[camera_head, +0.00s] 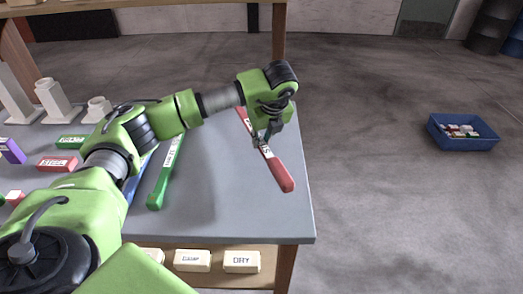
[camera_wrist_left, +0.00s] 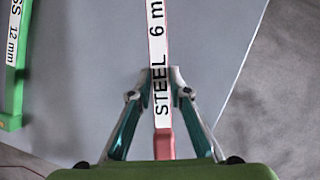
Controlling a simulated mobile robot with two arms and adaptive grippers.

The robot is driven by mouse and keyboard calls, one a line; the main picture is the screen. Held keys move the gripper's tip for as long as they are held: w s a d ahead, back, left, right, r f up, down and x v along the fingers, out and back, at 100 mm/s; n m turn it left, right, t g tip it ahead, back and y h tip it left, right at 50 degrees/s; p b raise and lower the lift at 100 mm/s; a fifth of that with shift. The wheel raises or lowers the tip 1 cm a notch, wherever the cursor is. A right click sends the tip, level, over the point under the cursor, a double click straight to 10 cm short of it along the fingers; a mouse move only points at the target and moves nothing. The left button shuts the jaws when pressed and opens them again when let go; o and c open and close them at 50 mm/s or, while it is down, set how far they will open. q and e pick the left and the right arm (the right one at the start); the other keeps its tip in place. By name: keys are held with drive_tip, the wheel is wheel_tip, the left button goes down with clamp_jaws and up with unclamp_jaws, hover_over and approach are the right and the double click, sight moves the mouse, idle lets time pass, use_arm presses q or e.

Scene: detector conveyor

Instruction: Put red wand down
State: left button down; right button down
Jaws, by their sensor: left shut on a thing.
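The red wand (camera_head: 279,172) slants across the right side of the grey table (camera_head: 222,205). Its white label reads "STEEL 6 m…" in the left wrist view (camera_wrist_left: 157,60), where the wand runs up out of the picture. My left gripper (camera_head: 266,137) is shut on the red wand, one finger on each side of the label near a red end, as the left wrist view (camera_wrist_left: 158,90) shows. I cannot tell whether the wand touches the tabletop. My right gripper is not in view.
A green wand (camera_head: 167,172) and a partly hidden blue wand (camera_head: 133,186) lie to the left. Red (camera_head: 57,163) and green (camera_head: 71,142) blocks and white stands (camera_head: 54,99) are farther left. The tabletop between the green and red wands is clear. A blue crate (camera_head: 462,144) sits on the floor.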

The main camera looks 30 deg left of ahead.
use_arm(q)
drive_tip(key=x, duration=0.2)
drive_tip(key=b+x, duration=0.1)
drive_tip(key=shift+s+d+f, duration=0.1)
drive_tip(key=shift+d+f, duration=0.15)
drive_tip(key=shift+f, duration=0.25)
drive_tip(key=c, duration=1.9)
unclamp_jaws()
drive_tip(key=b+v, duration=0.2)
drive_tip(key=v, duration=1)
drive_tip(key=shift+d+r, duration=0.1)
